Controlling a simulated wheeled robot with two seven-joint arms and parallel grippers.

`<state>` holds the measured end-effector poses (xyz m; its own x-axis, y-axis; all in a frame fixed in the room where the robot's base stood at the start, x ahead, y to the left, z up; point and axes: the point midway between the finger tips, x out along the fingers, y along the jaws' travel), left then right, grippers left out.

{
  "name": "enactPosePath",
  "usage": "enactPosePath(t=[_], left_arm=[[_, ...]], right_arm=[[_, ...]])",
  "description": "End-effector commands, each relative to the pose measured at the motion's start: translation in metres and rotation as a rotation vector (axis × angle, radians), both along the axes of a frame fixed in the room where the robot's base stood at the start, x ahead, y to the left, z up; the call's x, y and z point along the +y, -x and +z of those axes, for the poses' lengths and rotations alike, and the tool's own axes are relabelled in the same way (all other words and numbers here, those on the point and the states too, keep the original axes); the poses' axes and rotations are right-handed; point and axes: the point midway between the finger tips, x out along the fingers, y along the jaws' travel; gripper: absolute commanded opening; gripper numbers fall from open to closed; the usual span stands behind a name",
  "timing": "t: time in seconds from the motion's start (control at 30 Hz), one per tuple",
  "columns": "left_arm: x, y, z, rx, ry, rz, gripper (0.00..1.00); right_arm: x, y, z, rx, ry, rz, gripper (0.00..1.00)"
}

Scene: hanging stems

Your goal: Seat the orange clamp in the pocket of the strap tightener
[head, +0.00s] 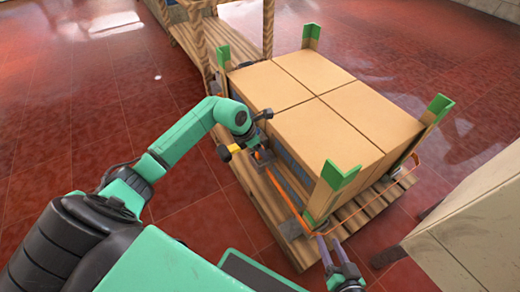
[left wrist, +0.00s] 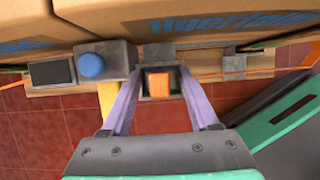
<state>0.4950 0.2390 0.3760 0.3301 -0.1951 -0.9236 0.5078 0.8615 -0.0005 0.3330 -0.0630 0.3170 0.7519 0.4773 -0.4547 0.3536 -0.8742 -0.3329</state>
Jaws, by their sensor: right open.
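The orange clamp (left wrist: 158,83) shows in the left wrist view inside a dark grey, square-edged pocket of the strap tightener (left wrist: 115,62). The tightener has a blue knob, a dark panel and a yellow handle, which also shows in the head view (head: 233,148). My left gripper (left wrist: 158,72) has its two purple fingers spread, one on each side of the clamp, with visible gaps to it. In the head view my left gripper is at the pallet's left side, and its fingers are hard to make out. My right gripper (head: 329,243) is open and empty near the pallet's front corner.
Cardboard boxes (head: 313,100) with green corner guards (head: 341,178) stand on a wooden pallet (head: 262,205). An orange strap (head: 375,200) runs around the load. A pale block-like piece (head: 465,225) stands at right. Red tiled floor is clear at left.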

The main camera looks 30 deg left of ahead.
Motion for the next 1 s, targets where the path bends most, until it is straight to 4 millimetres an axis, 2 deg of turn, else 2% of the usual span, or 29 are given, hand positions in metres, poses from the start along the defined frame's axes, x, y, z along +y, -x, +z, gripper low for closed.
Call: enactPosePath(t=[0.47,0.5,0.67,0.8,0.9,1.0], left_arm=[[0.001,0.0,0.001,0.0,-0.002,0.001,0.62],[0.004,0.004,0.016,-0.001,-0.004,0.001,0.62],[0.012,0.017,0.052,-0.001,-0.006,0.001,0.62],[0.019,0.03,0.089,0.0,-0.006,-0.001,0.62],[0.024,0.039,0.112,0.0,-0.006,0.0,0.62],[0.027,0.045,0.127,0.0,-0.004,0.0,0.62]], right_arm=[[0.004,0.001,-0.005,-0.075,-0.063,-0.046,0.5],[0.003,0.0,0.006,-0.071,-0.058,-0.041,0.5],[0.003,0.0,0.023,-0.051,-0.043,-0.027,0.5],[0.002,0.001,0.038,-0.033,-0.027,-0.014,0.5],[0.002,0.001,0.046,-0.023,-0.018,-0.007,0.5],[0.002,0.001,0.05,-0.015,-0.013,-0.004,0.5]])
